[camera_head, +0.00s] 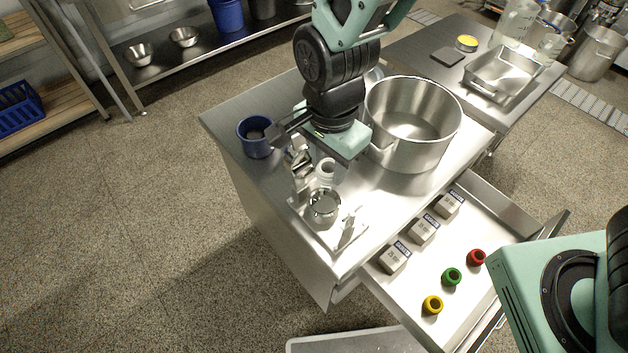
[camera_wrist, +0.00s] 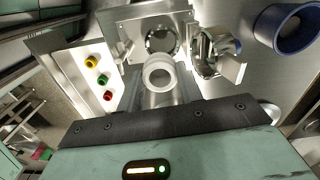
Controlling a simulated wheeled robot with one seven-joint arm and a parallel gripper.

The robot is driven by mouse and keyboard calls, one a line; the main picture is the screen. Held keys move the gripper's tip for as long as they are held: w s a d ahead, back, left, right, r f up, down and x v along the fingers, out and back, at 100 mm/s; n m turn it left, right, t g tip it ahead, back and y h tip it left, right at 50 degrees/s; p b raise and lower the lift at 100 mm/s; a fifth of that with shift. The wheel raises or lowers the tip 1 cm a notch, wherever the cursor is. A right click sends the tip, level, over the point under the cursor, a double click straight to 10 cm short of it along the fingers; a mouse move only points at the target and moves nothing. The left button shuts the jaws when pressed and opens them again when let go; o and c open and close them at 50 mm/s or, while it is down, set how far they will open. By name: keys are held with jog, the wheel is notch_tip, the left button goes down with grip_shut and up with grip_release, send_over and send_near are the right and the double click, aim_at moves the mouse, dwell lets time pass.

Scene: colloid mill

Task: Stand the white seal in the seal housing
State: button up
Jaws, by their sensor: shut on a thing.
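The white seal (camera_head: 326,170) is a short white ring. My gripper (camera_head: 326,165) is shut on it and holds it just behind the steel mill parts. In the wrist view the seal (camera_wrist: 158,75) shows its round bore, centred in front of my gripper (camera_wrist: 158,88). The seal housing (camera_head: 323,204) is a round steel opening near the table's front corner. It also shows in the wrist view as a ringed opening (camera_wrist: 162,39), just beyond the seal. The seal is apart from it in the head view; the exact gap is hard to tell.
A hinged steel part (camera_head: 299,160) stands left of my gripper. A blue cup (camera_head: 256,139) is further left and a large steel pot (camera_head: 413,120) is close on the right. The open drawer (camera_head: 400,300) holds grey boxes (camera_head: 395,258) and yellow, green and red rings (camera_head: 452,276).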

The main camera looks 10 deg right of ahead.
jog(key=shift+w+a+f, duration=0.15)
jog(key=shift+f, duration=0.15)
notch_tip(320, 180, down, 9)
jog(key=shift+f+b, duration=0.15)
jog(key=shift+b, duration=0.35)
jog(key=shift+f, duration=0.15)
jog(key=o, duration=0.7)
notch_tip(320, 180, up, 12)
jog(key=shift+r+p, duration=0.25)
jog(key=shift+p, duration=0.4)
